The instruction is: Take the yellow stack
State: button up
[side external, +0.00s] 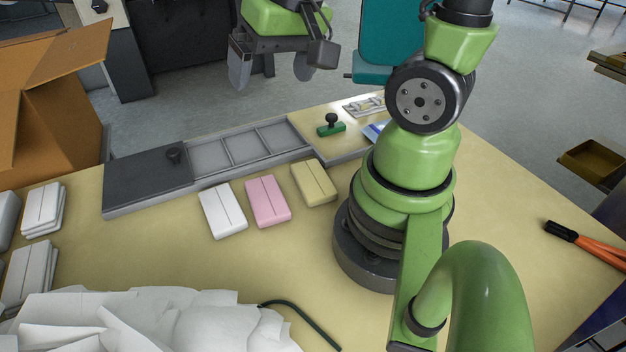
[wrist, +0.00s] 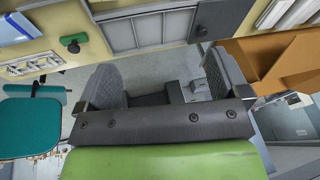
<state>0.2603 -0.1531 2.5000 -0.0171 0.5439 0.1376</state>
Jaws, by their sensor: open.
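The yellow stack (side external: 313,182) lies flat on the table, at the right end of a row of three stacks, close to my arm's base. To its left lie a pink stack (side external: 268,201) and a white stack (side external: 222,211), each with a dark line along its top. My gripper (side external: 272,72) is open and empty, high up and beyond the table's far edge, well away from the stacks. In the wrist view its two fingers (wrist: 165,85) are spread apart with nothing between them. I cannot make out the yellow stack in the wrist view.
A grey tray with compartments (side external: 250,145) and a dark lid (side external: 148,180) runs behind the stacks. A green-based stamp (side external: 331,126) stands behind the yellow stack. An open cardboard box (side external: 60,110), more white stacks (side external: 43,210) and a white crumpled pile (side external: 150,320) are left. Orange-handled pliers (side external: 590,243) lie right.

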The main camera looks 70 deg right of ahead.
jog(key=d+f+m+g, duration=0.2)
jog(key=d+f, duration=0.2)
jog(key=f, duration=0.2)
jog(key=g, duration=0.2)
send_over(311, 173)
notch_tip(311, 173, down, 7)
jog(key=shift+m, duration=0.4)
jog(key=shift+f, duration=4.85)
jog(key=shift+c, duration=0.2)
jog(key=c, duration=0.9)
